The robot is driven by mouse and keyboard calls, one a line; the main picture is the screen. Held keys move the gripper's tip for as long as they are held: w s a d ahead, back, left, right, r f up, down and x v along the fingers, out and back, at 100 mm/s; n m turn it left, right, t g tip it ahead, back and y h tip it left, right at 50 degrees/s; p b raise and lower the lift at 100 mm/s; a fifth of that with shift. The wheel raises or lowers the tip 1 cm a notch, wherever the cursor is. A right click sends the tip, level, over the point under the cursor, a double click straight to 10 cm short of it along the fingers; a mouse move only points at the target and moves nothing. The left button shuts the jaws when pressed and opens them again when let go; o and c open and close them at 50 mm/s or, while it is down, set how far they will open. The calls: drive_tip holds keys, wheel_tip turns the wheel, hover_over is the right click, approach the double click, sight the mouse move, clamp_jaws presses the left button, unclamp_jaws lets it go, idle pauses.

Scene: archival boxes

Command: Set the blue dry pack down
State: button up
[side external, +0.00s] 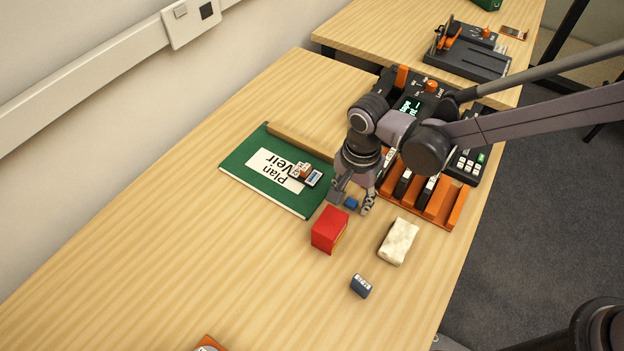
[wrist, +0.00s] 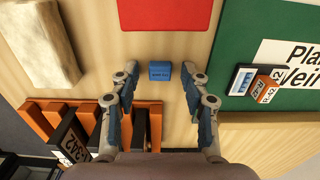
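The blue dry pack (wrist: 160,70) is a small blue block with a dark printed label, and it appears to rest on the bare wooden table. In the side view it shows as a small blue block (side external: 351,203) low between my fingers. My gripper (wrist: 159,78) is open around it, with a visible gap between the pack and each fingertip. The gripper points down at the table and holds nothing.
A red box (side external: 329,230) stands close in front. A cream block (side external: 398,241) and a dark blue labelled piece (side external: 361,285) lie nearby. A green folder (side external: 245,181) carries small labelled blocks. An orange rack (side external: 437,213) stands behind right.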

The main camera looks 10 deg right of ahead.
sight(352, 202)
wheel_tip(352, 202, up, 12)
drive_tip(key=d+r+n+t, duration=0.2)
drive_tip(key=d+r, duration=0.3)
drive_tip(key=d, duration=0.5)
drive_tip(key=s+d+n+t, duration=0.2)
drive_tip(key=s+d+n, duration=0.1)
drive_tip(key=d, duration=0.7)
drive_tip(key=s+d+n+t, duration=0.3)
drive_tip(key=s+d, duration=0.3)
drive_tip(key=d, duration=0.5)
drive_tip(key=shift+s+r+n, duration=0.15)
drive_tip(key=shift+r+n, duration=0.25)
drive_tip(key=shift+n, duration=0.1)
